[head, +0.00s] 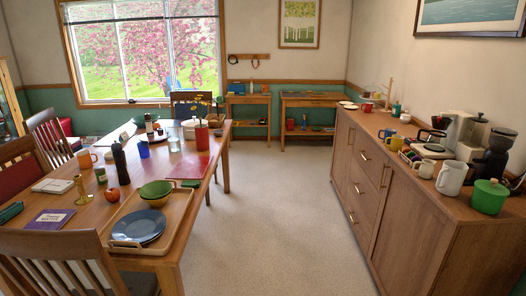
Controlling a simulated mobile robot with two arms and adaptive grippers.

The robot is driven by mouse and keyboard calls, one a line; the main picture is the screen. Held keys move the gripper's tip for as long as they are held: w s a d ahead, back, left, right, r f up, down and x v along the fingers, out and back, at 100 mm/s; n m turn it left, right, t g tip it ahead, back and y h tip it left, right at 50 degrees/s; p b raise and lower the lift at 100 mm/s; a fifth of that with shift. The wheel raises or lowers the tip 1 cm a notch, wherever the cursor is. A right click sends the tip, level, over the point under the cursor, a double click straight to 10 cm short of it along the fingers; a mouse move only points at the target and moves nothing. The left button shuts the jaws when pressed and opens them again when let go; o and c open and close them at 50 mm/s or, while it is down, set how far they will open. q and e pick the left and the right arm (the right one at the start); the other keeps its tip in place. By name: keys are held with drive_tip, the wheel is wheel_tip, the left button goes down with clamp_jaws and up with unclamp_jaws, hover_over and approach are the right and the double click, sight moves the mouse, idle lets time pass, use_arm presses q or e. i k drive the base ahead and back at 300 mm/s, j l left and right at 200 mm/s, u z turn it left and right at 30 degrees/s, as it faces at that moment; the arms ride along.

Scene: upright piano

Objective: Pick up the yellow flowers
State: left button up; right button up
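The flowers are small in the head view, so I cannot tell exactly how many there are. Neither of my grippers shows in this view.
A wooden sideboard (420,225) with kitchenware stands right. The floor (275,210) between is clear.

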sight(201, 123)
drive_tip(key=i+z, duration=0.35)
drive_tip(key=i, duration=1.6)
drive_tip(key=i+j+u, duration=0.1)
drive_tip(key=i+u, duration=0.35)
drive_tip(key=i+l+u, duration=0.1)
drive_tip(key=i+u, duration=0.4)
drive_tip(key=i, duration=0.2)
drive_tip(key=i+l+u, duration=0.3)
drive_tip(key=i+u, duration=0.15)
drive_tip(key=i, duration=0.1)
